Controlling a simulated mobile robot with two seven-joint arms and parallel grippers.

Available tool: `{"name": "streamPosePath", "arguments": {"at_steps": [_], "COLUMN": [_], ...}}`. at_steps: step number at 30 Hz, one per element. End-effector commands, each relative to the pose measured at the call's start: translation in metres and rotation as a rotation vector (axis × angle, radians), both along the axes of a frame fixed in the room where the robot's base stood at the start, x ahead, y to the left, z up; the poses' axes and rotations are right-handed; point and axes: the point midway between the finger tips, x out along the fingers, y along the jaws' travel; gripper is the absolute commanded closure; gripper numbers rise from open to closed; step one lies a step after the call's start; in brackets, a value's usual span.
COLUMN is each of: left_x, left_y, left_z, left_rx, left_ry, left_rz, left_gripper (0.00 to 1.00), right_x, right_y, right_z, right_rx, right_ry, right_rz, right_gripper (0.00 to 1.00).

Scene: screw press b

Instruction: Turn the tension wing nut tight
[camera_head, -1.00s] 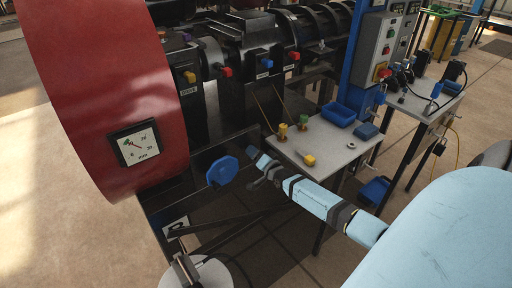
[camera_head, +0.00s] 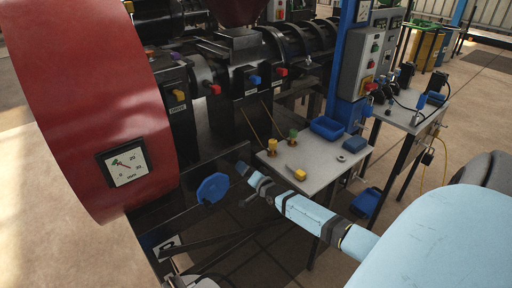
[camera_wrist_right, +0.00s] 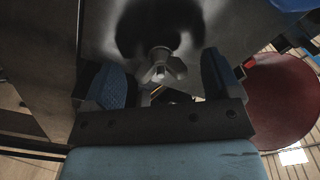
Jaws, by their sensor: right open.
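The tension wing nut (camera_wrist_right: 163,66) is grey metal, with two wings, on a stud in front of a dark plate in the right wrist view. My right gripper (camera_wrist_right: 162,82) is open, with its blue-padded fingers either side of the nut and gaps showing on both sides. In the head view my right gripper (camera_head: 242,168) reaches to the machine's dark frame, close to the right of a blue knob (camera_head: 212,188). The wing nut cannot be made out there. My left gripper is not in view.
A large red guard (camera_head: 85,90) with a dial gauge (camera_head: 127,165) stands at the left. A grey table (camera_head: 325,165) with a blue bin (camera_head: 327,128) and small yellow and green parts lies beyond my right forearm. A dark red round shape (camera_wrist_right: 285,100) is right of the gripper.

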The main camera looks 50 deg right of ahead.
Motion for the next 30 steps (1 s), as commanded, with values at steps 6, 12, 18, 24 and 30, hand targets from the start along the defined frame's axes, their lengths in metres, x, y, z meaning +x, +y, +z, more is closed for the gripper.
{"name": "streamPosePath", "arguments": {"at_steps": [6,12,18,24,30], "left_x": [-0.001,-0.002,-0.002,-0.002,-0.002], "left_y": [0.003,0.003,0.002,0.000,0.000], "left_z": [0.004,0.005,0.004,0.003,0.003], "left_rx": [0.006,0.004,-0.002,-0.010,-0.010], "left_ry": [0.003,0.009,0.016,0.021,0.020], "left_rz": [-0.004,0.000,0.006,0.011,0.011], "left_gripper": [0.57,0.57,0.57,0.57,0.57], "right_x": [-0.040,-0.086,-0.119,-0.131,-0.132], "right_y": [0.005,0.009,0.013,0.014,0.014], "right_z": [0.000,0.000,-0.001,0.000,0.000], "right_rx": [0.000,0.000,0.001,0.001,0.001], "right_ry": [0.004,0.004,0.002,0.001,0.001], "right_rz": [0.000,0.000,0.000,-0.001,-0.001], "right_gripper": [0.17,0.17,0.17,0.17,0.17]}}
